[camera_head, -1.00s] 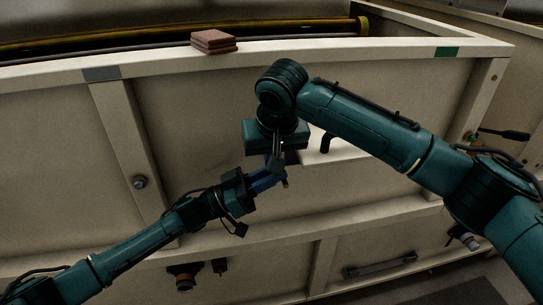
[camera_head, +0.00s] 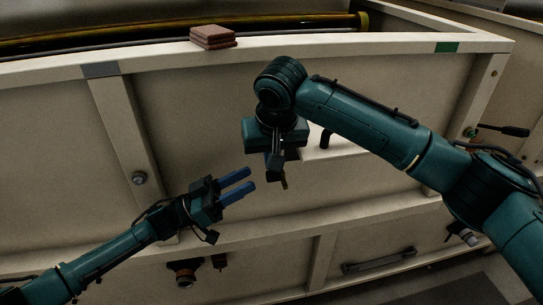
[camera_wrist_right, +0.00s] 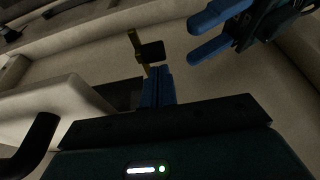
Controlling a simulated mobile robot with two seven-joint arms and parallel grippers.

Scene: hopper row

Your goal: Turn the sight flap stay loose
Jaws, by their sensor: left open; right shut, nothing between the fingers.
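A small brass-coloured bar with a dark block on it (camera_wrist_right: 140,50) shows just beyond my right fingertips in the right wrist view; it may be the stay, but I cannot be sure. My right gripper (camera_wrist_right: 157,72) is shut with nothing between its fingers. In the head view it points down beside the panel (camera_head: 276,174), and its own wrist hides what lies behind. My left gripper (camera_head: 251,178) is open and empty, left of the right gripper and apart from it. Its blue fingers also show at the top of the right wrist view (camera_wrist_right: 191,41).
A pale ledge (camera_head: 330,149) with a black handle (camera_head: 325,139) sticks out right of my right gripper. Reddish-brown blocks (camera_head: 213,37) lie on the hopper's top rim. A round knob (camera_head: 139,178) is on the left post. The panel between my arms and the rim is clear.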

